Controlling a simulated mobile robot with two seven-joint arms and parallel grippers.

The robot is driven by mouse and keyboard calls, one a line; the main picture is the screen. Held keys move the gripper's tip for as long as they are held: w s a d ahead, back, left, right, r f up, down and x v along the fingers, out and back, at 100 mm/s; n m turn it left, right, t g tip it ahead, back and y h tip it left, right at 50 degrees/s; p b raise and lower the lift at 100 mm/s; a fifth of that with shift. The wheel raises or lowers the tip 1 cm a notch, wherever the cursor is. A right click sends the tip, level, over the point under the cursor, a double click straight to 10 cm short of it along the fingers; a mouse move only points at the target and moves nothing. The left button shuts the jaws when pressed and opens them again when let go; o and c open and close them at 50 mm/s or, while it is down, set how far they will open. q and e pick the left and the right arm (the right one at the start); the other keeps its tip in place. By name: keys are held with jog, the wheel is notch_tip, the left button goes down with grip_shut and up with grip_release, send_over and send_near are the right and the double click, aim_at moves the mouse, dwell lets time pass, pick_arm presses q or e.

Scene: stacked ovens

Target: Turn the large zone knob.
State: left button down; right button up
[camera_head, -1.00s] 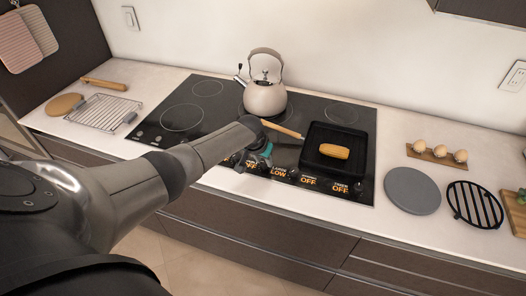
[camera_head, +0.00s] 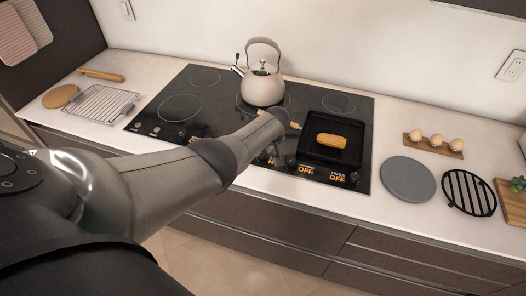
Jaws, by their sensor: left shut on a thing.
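The black glass cooktop (camera_head: 222,105) has a row of dark knobs with orange lit labels along its front edge. Two labels at the right of the row read OFF; one farther left is mostly covered. My left arm reaches in from the left, and its wrist covers the left part of the knob row. My left gripper (camera_head: 266,153) is low at the front edge, mostly hidden behind the wrist. It is shut on a knob there, but the fingers and the knob's angle are not clear. A right-hand knob (camera_head: 292,162) stands clear of it. My right gripper is out of view.
A kettle (camera_head: 262,86) stands at the back of the cooktop. A black square pan (camera_head: 333,157) with a yellow food piece sits at right, its handle near my wrist. A wire rack (camera_head: 100,105) lies left; a grey disc (camera_head: 408,179), trivet (camera_head: 469,193) and eggs lie right.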

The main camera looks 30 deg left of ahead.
pick_arm(q)
jog(key=shift+n+g, duration=0.3)
jog(key=shift+n, duration=0.3)
jog(key=c, duration=0.6)
grip_release()
jog(key=shift+o, duration=0.2)
jog(key=shift+r, duration=0.15)
jog(key=shift+d+r, duration=0.1)
jog(key=shift+r, duration=0.15)
jog(key=p+v, duration=0.6)
jog(key=v, duration=0.8)
jog(key=shift+d+r, duration=0.15)
jog(key=shift+d, duration=0.05)
